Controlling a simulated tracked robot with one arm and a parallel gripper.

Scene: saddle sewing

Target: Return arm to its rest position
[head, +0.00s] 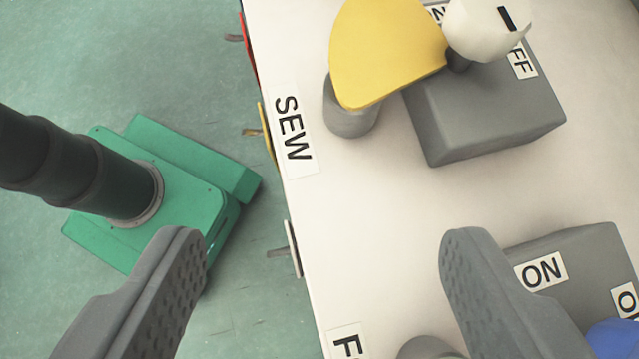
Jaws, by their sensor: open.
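My gripper (325,255) shows at the bottom of the head view. Its two grey textured fingers are wide apart with nothing between them. The left finger lies over the green floor and part of a green machine base. The right finger lies over the white table (370,225), in front of a grey box labelled ON. How high the fingers are above the table cannot be told. My arm's rest position is not marked in the view.
A yellow plate (385,50) rises over a grey cylinder (350,112) beside a grey switch box (490,110) with a white knob (488,28). Another switch box (585,255) has a blue knob (615,338). A green base (150,190) with a dark column stands left. A SEW label (292,130) marks the table edge.

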